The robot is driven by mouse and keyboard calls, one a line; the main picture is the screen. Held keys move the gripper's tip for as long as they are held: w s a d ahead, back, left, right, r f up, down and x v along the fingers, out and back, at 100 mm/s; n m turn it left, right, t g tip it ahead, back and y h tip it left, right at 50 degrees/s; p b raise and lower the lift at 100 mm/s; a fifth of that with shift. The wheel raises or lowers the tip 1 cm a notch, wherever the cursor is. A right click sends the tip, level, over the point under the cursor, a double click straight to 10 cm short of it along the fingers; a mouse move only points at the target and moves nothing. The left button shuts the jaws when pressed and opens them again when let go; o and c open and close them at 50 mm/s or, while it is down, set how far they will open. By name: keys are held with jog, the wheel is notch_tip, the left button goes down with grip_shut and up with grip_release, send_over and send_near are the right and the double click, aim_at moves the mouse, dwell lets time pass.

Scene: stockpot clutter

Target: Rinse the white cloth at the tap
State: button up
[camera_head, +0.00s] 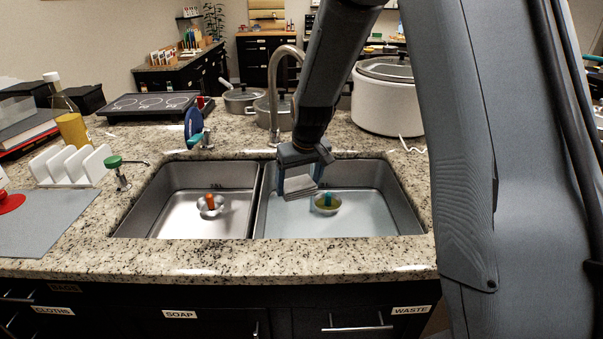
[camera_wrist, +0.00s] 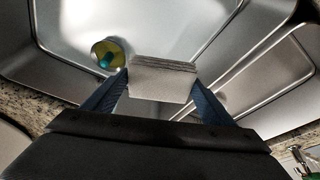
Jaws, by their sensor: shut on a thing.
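My gripper (camera_head: 301,180) is shut on the white cloth (camera_head: 300,186), a folded, greyish-white stack of layers. It holds the cloth over the right basin (camera_head: 385,205) of the double sink, near the divider. In the wrist view the cloth (camera_wrist: 163,80) sits between the two blue fingers of my gripper (camera_wrist: 160,88). The tap (camera_head: 274,90) is a tall curved steel spout behind the sink, just left of my forearm. Its outlet is partly hidden, and I cannot tell whether water runs.
The left basin (camera_head: 160,205) has a drain with an orange plug (camera_head: 210,201). The right basin's drain has a teal plug (camera_head: 328,199). A blue brush (camera_head: 194,122) stands behind the left basin. Pots (camera_head: 240,98) and a white cooker (camera_head: 388,105) crowd the counter behind.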

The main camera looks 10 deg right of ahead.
aim_at(296, 181)
jog(key=shift+r, duration=0.1)
jog(key=s+r+p, duration=0.1)
jog(key=s+a+r+p, duration=0.1)
jog(key=s+p, duration=0.1)
jog(key=s+r+p, duration=0.1)
jog(key=shift+s+a+r, duration=0.15)
jog(key=shift+a+r, duration=0.15)
jog(key=shift+r, duration=0.05)
jog(key=shift+s+p, duration=0.2)
jog(key=shift+p, duration=0.15)
dwell(0.3)
